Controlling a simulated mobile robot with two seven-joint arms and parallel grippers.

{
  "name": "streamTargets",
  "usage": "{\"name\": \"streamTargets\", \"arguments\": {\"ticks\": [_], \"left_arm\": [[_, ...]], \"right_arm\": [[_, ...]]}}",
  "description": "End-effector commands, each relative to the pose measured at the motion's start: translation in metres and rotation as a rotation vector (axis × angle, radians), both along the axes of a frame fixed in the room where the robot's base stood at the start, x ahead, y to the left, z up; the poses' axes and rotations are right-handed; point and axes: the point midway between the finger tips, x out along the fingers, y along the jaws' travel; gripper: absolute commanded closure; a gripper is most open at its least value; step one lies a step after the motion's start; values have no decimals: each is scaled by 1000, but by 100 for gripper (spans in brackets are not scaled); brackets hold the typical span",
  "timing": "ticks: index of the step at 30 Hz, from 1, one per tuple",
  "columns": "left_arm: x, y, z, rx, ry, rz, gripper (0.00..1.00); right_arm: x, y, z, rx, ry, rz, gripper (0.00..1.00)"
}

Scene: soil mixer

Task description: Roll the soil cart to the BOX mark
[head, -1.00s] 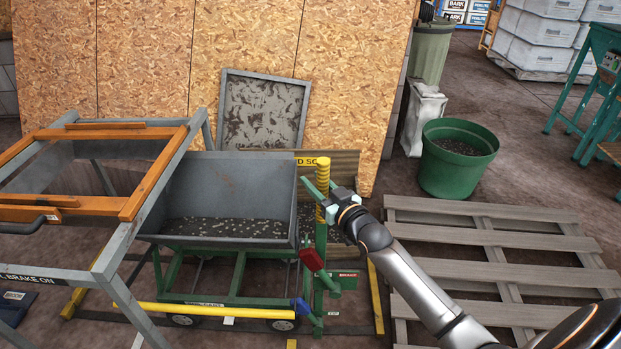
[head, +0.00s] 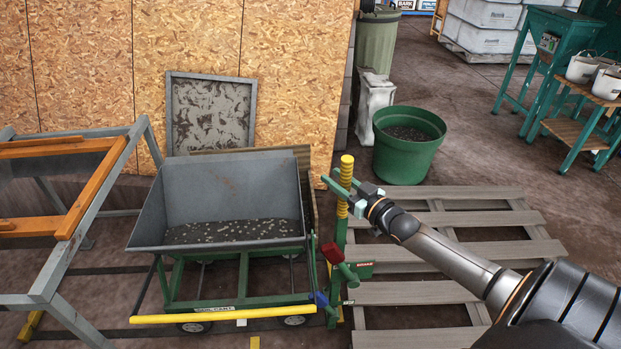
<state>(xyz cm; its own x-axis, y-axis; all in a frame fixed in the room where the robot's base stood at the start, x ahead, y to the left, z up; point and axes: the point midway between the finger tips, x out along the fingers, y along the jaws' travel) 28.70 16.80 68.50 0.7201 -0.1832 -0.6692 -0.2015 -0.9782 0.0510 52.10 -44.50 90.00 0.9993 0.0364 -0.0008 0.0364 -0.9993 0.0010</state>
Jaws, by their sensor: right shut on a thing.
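The soil cart (head: 180,207) is a grey metal hopper on a green wheeled frame, with a thin layer of dark, speckled soil inside. A yellow bar runs along its front. At its right end stands a green post with a yellow grip (head: 346,168) on top and a red part lower down. My right gripper (head: 346,194) is shut on the yellow grip, its green-tipped fingers around it. The BOX mark cannot be made out. My left gripper is out of view.
A grey and orange sieve stand (head: 132,152) is left of the cart. A wooden pallet (head: 490,250) lies right, under my right arm. A green soil tub (head: 390,155) stands behind it. A board wall (head: 290,60) closes off the back. Dark floor tracks run under the cart.

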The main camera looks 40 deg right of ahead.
Motion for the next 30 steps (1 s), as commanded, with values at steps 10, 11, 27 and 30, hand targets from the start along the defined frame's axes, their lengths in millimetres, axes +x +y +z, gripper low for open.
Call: {"name": "streamTargets", "arguments": {"ticks": [10, 11, 27, 30], "left_arm": [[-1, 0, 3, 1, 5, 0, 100], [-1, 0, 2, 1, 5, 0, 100], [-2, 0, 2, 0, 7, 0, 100], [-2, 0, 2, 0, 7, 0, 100]], "right_arm": [[-20, -32, 2, 1, -5, 3, 100], [-20, -33, 3, 1, -6, 3, 100], [-21, -34, 2, 1, -6, 3, 46], [-21, -34, 1, 2, -4, 3, 35]]}}
